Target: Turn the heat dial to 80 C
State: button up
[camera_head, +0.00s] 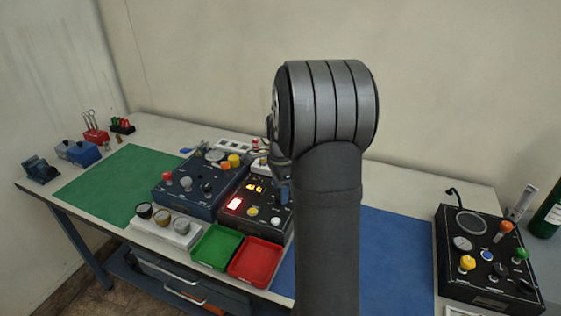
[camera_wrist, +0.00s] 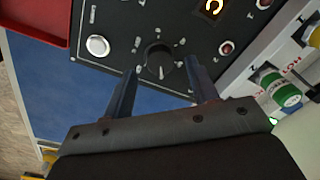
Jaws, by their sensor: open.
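A round dark dial (camera_wrist: 158,58) with small white marks around it sits on a black panel (camera_wrist: 125,22) in the wrist view. Its labels are too small to read, so its setting cannot be told. My gripper (camera_wrist: 161,66) is open, with one finger on each side of the dial. Whether the fingers touch it cannot be told. In the camera_head view, the black unit (camera_head: 262,226) with lit orange digits stands mid-table, and my arm hides its right part and the dial.
A blue unit (camera_head: 190,207) adjoins the black one. Green (camera_head: 214,247) and red (camera_head: 256,262) trays stand in front.

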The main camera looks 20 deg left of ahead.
notch_tip(320, 180, up, 15)
jog(key=shift+s+d, duration=0.2)
jog(key=shift+s, duration=0.05)
jog(key=shift+f, duration=0.2)
jog(key=f, duration=1.7)
jog(key=shift+w+a+f, duration=0.15)
jog(key=shift+w+a, duration=0.1)
jog(key=shift+w, duration=0.05)
jog(key=shift+f, duration=0.15)
jog(key=shift+r+n, duration=0.2)
jog(key=shift+n, duration=0.6)
jog(key=n, duration=0.6)
jog(key=shift+n, duration=0.4)
jog(key=n, duration=0.4)
jog(key=shift+w+n+g, duration=0.1)
jog(key=shift+n+g, duration=0.2)
jog(key=n, duration=0.4)
dwell(0.6)
